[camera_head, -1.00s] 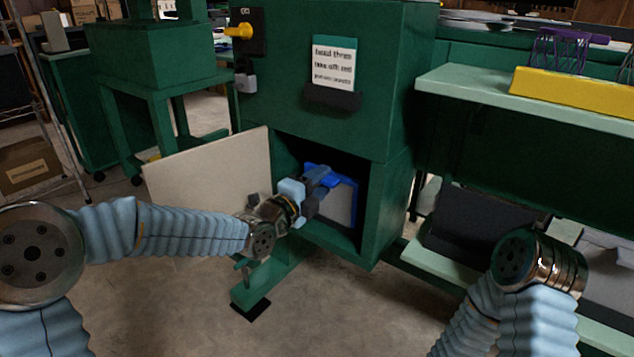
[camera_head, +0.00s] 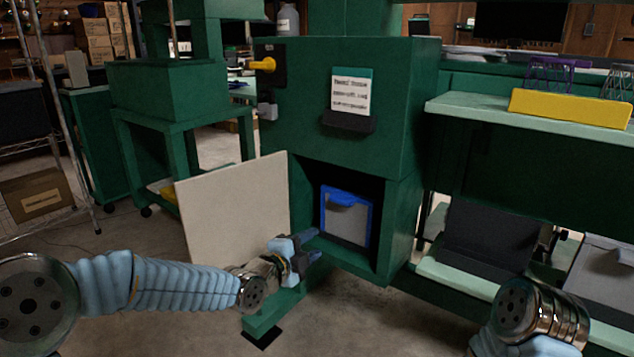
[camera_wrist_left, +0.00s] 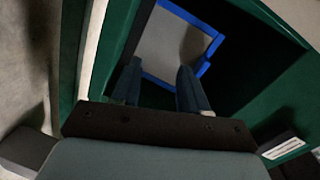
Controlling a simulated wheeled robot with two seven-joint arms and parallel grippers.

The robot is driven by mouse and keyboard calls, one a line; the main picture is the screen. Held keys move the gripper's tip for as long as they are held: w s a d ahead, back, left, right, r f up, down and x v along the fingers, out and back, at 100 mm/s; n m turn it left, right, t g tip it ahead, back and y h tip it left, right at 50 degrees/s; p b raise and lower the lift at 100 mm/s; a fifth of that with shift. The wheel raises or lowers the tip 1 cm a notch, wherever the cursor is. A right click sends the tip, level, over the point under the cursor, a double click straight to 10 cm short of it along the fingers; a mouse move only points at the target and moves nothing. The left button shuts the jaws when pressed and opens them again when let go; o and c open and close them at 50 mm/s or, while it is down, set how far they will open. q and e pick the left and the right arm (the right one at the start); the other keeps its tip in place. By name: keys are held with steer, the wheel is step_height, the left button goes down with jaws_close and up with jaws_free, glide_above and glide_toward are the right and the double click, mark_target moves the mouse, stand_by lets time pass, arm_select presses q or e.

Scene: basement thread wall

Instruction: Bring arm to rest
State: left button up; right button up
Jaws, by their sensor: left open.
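My left gripper (camera_head: 312,247) is open and empty in the head view, just in front of the lower opening of a green cabinet (camera_head: 340,100). Its two fingers (camera_wrist_left: 157,88) show apart in the left wrist view, pointing towards the opening. A blue-framed grey bin (camera_head: 347,214) stands inside the opening, apart from the fingers; it also shows in the left wrist view (camera_wrist_left: 172,45). My right arm comes in at the lower right of the head view, but its gripper is out of frame.
A pale door panel (camera_head: 235,208) stands open left of the opening, close to my left arm. A green foot (camera_head: 275,312) juts out below. On the right are a shelf with a yellow tray (camera_head: 570,108) and dark bins (camera_head: 485,237). Open floor lies in front.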

arm_select(q)
steer(key=s+a+f+n+g+y+p, duration=0.25)
steer(key=s+f+n, duration=0.3)
steer(key=f, duration=0.45)
steer(key=s+a+f+n+g+y+p, duration=0.1)
steer(key=s+a+f+n+g+p, duration=0.2)
steer(key=f+n, duration=0.5)
steer(key=s+a+f+n+g+y+p, duration=0.1)
steer(key=s+f+n, duration=0.4)
steer(key=s, duration=0.6)
steer(key=s+a+f+n+g+y+p, duration=0.1)
steer(key=s+a+f+n+g+p, duration=0.1)
steer(key=s+f+n+g, duration=0.3)
steer(key=s+a+f+g, duration=0.1)
steer(key=s+f, duration=0.2)
steer(key=s, duration=0.4)
steer(key=shift+s+a+f, duration=0.15)
steer(key=shift+f, duration=0.2)
steer(key=shift+w, duration=0.2)
